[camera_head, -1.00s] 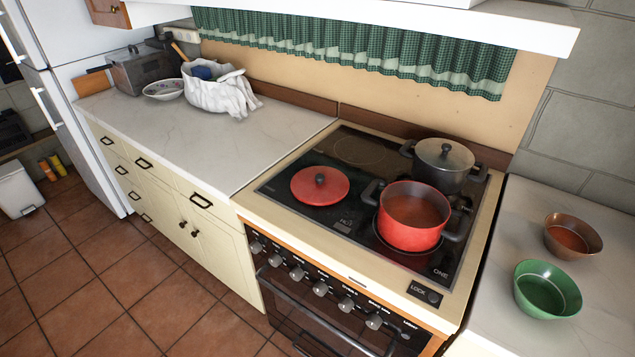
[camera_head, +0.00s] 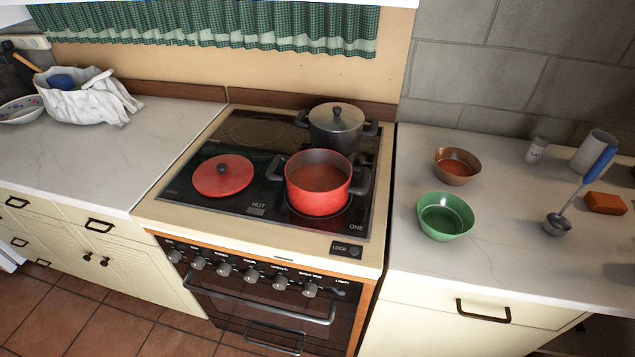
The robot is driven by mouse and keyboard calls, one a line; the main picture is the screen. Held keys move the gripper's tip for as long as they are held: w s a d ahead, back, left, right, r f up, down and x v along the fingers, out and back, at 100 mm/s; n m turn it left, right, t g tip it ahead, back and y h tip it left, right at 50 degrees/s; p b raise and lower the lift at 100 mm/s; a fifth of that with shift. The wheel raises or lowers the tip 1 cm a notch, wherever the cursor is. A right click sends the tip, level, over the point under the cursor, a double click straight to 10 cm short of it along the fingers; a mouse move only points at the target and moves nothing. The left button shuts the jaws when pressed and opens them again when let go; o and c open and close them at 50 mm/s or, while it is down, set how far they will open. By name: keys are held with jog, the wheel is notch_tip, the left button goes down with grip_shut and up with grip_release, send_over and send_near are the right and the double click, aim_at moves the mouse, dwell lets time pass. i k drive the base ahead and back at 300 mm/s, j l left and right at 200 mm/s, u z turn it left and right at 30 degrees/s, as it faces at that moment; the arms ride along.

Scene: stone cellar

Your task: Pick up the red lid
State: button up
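The red lid (camera_head: 222,176) lies flat on the left part of the black glass hob (camera_head: 262,206). It is round with a dark knob on top. An open red pot (camera_head: 318,192) with dark handles stands just to its right, apart from it, with reddish-brown contents. My gripper does not show in the head view.
A dark pot with a lid (camera_head: 336,127) stands behind the red pot. The left counter (camera_head: 150,150) is bare near the stove.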

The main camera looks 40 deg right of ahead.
aim_at(224, 176)
jog(key=i+j+z, duration=0.2)
jog(key=j, duration=0.3)
jog(key=i+j+z, duration=0.25)
jog(key=j, duration=0.3)
jog(key=i+j+z, duration=0.2)
jog(key=j, duration=0.4)
jog(key=j+z, duration=0.2)
jog(key=j, duration=0.35)
jog(key=j+z, duration=0.2)
jog(key=j, duration=0.4)
